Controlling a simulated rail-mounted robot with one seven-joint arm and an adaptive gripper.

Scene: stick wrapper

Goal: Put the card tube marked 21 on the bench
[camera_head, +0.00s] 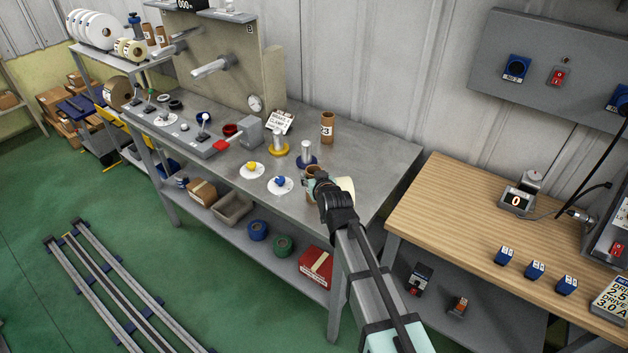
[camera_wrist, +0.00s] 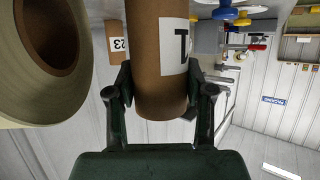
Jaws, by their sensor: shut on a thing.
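My gripper (camera_head: 316,184) is shut on a brown card tube (camera_wrist: 155,60), near the right front of the grey metal bench (camera_head: 375,160). In the wrist view the tube stands between the two fingers. Its white label shows only one upside-down digit, which looks like a 1; the rest of the label is turned out of sight. I cannot tell whether the tube touches the bench top. Another card tube marked 23 (camera_head: 327,128) stands upright on the bench behind, and also shows in the wrist view (camera_wrist: 117,45).
A cream roll (camera_head: 347,187) is right beside my gripper and looms large in the wrist view (camera_wrist: 45,55). A blue-based post (camera_head: 307,154) and a yellow-based post (camera_head: 279,143) stand to the left. Blue and yellow knobs lie nearer the front edge. The bench's right back is clear.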

